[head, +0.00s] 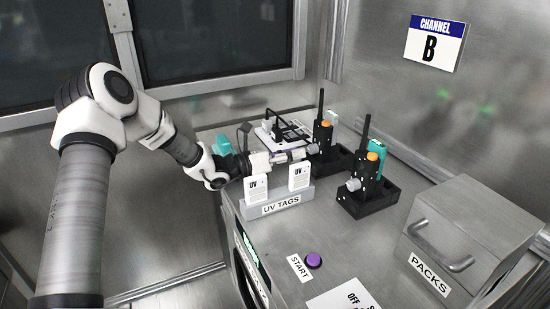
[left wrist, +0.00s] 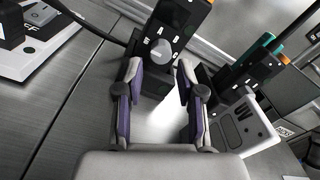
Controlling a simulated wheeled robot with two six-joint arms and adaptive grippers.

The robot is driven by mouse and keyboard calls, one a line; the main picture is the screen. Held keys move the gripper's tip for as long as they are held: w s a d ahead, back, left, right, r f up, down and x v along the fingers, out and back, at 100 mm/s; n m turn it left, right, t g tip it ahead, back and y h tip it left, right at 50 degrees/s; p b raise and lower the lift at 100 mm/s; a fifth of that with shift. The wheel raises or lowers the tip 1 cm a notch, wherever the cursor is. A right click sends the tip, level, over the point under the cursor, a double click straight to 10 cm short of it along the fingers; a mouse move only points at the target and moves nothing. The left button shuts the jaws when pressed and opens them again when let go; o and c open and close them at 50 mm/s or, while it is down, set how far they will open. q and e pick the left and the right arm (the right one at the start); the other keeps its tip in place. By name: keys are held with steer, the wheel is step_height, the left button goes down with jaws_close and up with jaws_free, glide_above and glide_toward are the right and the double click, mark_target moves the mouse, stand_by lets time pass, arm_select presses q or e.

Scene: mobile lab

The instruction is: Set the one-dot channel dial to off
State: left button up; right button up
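Two black handheld radios with orange tops stand in black holders, each with a grey dial on its front. In the head view the left radio (head: 323,133) has its dial (head: 312,149) just in front of my left gripper (head: 293,155). The right radio (head: 369,168) has its dial (head: 353,184) clear of the gripper. In the left wrist view my left gripper (left wrist: 160,75) is open, with the near dial (left wrist: 160,50) just beyond and between its fingertips. The dot marks are too small to tell the channels apart. My right gripper is not in view.
A UV TAGS rack (head: 281,204) with white tags stands beneath and in front of my left gripper. A purple START button (head: 314,261) and a PACKS drawer box (head: 470,235) are nearer.

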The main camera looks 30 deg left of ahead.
arm_select(q)
steer(key=v, duration=0.8)
